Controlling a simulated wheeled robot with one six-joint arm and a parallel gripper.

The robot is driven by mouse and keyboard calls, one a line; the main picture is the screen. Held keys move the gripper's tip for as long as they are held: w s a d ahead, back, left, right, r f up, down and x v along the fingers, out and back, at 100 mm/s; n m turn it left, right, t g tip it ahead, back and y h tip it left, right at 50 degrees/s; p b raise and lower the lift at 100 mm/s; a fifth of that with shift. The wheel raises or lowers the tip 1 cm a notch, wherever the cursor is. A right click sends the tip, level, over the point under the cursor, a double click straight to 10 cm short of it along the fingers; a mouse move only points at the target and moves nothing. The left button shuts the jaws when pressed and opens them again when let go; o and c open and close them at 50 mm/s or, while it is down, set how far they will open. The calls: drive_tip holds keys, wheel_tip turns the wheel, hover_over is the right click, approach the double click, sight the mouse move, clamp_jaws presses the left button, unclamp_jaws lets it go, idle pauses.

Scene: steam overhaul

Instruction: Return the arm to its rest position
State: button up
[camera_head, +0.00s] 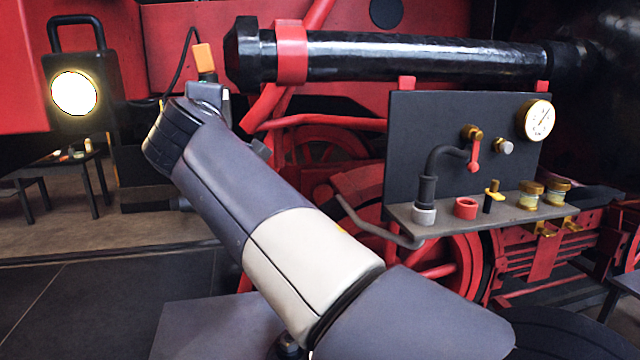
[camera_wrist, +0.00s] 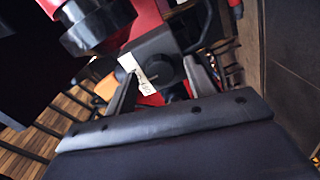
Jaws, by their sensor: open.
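My arm runs from the lower right to the upper left of the head view. My gripper (camera_head: 208,85) is at its far end, left of the black pipe's end, with an orange piece at its tip. In the wrist view, my gripper (camera_wrist: 160,95) is open, and I see nothing held between its fingers. A dark part with a round knob and a white tag (camera_wrist: 138,75) shows beyond the fingers; I cannot tell what it belongs to.
A black pipe (camera_head: 420,58) with a red band lies close right of my gripper. A grey panel (camera_head: 420,130) carries a gauge (camera_head: 535,120) and fittings on its shelf (camera_head: 450,222). A lit lamp (camera_head: 74,93) stands left. A small table (camera_head: 60,166) is behind.

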drive_tip(key=shift+w, duration=0.2)
drive_tip(key=shift+s, duration=0.1)
